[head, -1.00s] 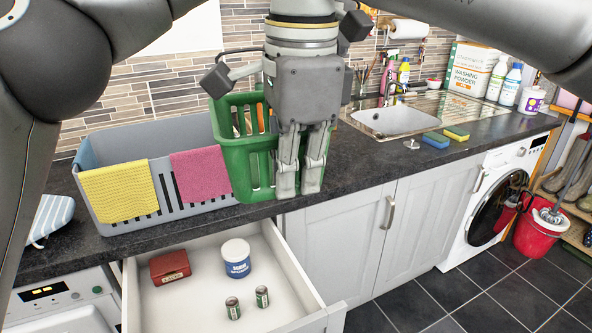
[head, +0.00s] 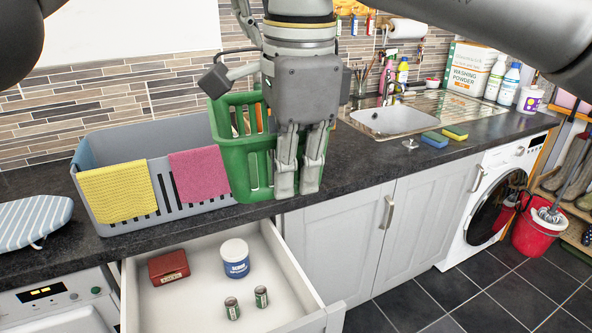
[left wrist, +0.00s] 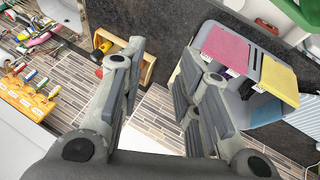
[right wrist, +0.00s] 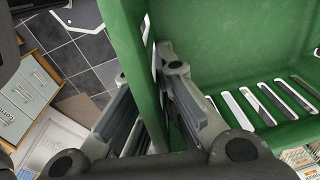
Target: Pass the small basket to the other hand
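The small basket is green plastic with slotted walls (head: 232,150).
A pink cloth (head: 200,175) and a yellow cloth (head: 117,192) hang over the grey basket's front. An open drawer (head: 200,300) below holds a red box, a blue-and-white tub and two small cans. A striped ironing board (head: 35,215) lies at left. The sink (head: 395,120) is at right.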

